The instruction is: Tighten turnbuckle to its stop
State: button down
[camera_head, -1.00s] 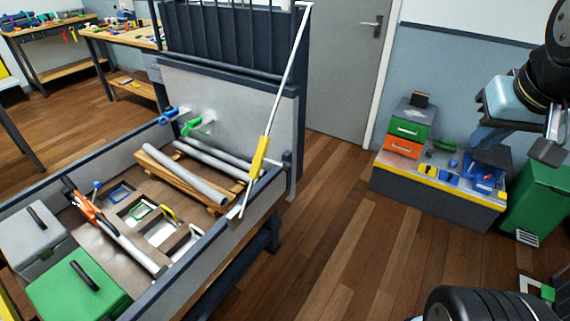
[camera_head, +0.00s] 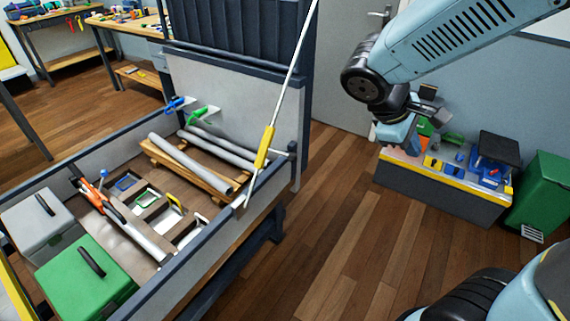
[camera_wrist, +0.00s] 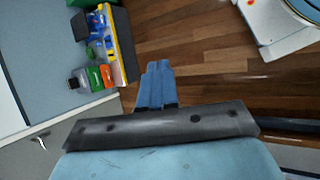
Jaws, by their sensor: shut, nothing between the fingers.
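The turnbuckle has a yellow body (camera_head: 265,148) in the middle of a long thin pale strap or rod (camera_head: 295,72). It slants from the upper frame down to the front side wall of the cart, near a small dark bracket with a light knob (camera_head: 291,149). The turnbuckle is not in the wrist view. My gripper shows in the wrist view as blue fingers (camera_wrist: 155,75), closed together and empty, over the floor. In the head view, my wrist hangs to the right of the turnbuckle, well apart from it; the fingertips are hard to make out there.
The cart bed holds grey pipes on a wooden pallet (camera_head: 190,182), an orange-handled tool (camera_head: 92,192), a grey box (camera_head: 38,225) and a green box (camera_head: 82,278). A low bench (camera_head: 445,190) and green bin (camera_head: 543,190) stand right. Floor between cart and bench is clear.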

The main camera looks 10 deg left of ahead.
jog(key=w+a+f+n+t+h, duration=0.25)
jog(key=a+f+n, duration=0.2)
jog(key=a, duration=0.25)
jog(key=n+t+y, duration=0.7)
jog(key=n+t, duration=0.3)
jog(key=n, duration=0.6)
send_near(289, 159)
jog(key=shift+h, duration=0.25)
jog(key=x, duration=0.7)
jog(key=shift+a, duration=0.1)
